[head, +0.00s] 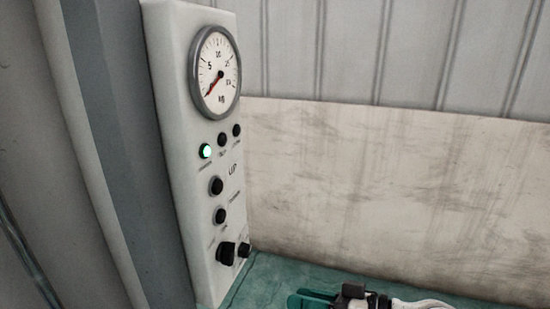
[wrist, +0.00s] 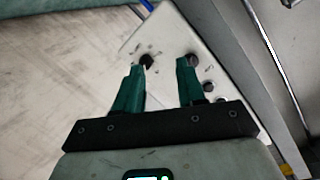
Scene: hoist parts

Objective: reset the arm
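My gripper (wrist: 161,75) shows in the wrist view with its two green fingers apart and nothing between them. Beyond the fingertips is the lower part of a white control panel (wrist: 180,35) with black knobs. One black knob (wrist: 146,60) appears close to the left fingertip and another (wrist: 192,59) close to the right one; I cannot tell whether they touch. In the head view, part of my gripper (head: 318,297) shows at the bottom edge, below and right of the panel (head: 185,150). Its fingertips are not clear there.
The panel carries a round gauge (head: 215,73), a lit green lamp (head: 205,151) and several black knobs. A grey post (head: 120,150) stands left of it. A stained pale wall (head: 380,190) is behind. A teal surface (head: 262,278) lies below.

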